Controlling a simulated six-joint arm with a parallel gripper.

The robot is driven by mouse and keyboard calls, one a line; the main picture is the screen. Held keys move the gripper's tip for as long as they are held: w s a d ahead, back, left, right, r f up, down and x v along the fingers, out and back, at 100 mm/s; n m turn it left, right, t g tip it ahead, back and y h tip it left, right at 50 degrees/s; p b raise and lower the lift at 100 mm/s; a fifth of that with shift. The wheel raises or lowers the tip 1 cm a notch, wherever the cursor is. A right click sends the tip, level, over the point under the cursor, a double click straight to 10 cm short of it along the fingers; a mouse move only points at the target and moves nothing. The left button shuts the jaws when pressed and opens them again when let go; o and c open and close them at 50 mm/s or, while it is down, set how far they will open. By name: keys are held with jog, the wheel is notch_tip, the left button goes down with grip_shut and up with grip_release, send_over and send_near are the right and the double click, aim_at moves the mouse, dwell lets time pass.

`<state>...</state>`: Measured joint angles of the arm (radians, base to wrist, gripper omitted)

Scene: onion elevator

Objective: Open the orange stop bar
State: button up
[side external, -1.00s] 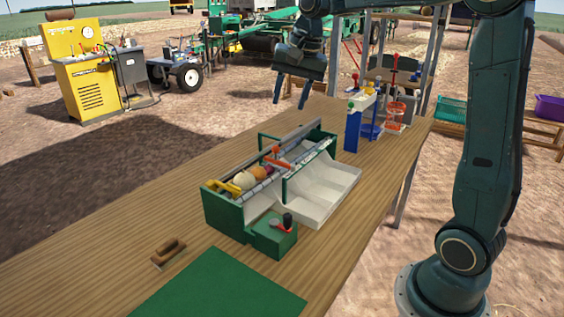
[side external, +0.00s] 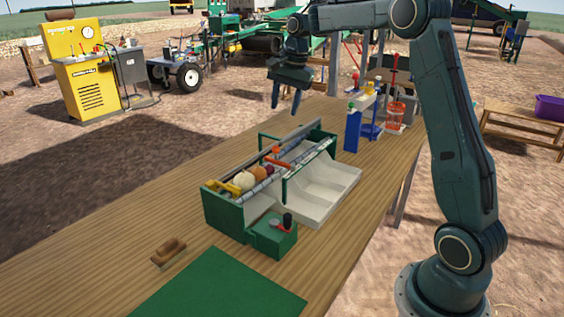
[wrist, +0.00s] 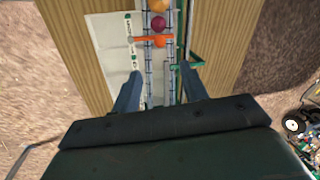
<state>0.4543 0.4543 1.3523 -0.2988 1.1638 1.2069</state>
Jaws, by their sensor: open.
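The green and white onion elevator (side external: 228,209) stands on the wooden table. The orange stop bar (side external: 276,159) lies across its roller channel, just past the onions. In the wrist view the orange stop bar (wrist: 150,40) crosses the channel just below a purple onion (wrist: 158,23). A pale onion (side external: 244,180) and an orange-brown onion (side external: 259,173) sit in the channel behind the bar in the side view. My gripper (side external: 285,106) is open and empty, pointing down above the far end of the elevator, apart from the bar. Its fingers (wrist: 160,88) straddle the channel in the wrist view.
A white tray (side external: 330,187) is on the elevator's right side. A green box with a red and black lever (side external: 283,224) is at its front. A blue stand (side external: 353,130) is behind right. A wooden-handled tool (side external: 169,251) and green mat (side external: 218,285) lie in front.

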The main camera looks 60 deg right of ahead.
jog(key=f, duration=0.4)
jog(key=w+f, duration=0.1)
jog(key=f, duration=0.3)
jog(key=w+f, duration=0.1)
jog(key=f, duration=0.4)
jog(key=shift+w+a, duration=0.25)
jog(key=shift+a, duration=0.05)
grip_shut()
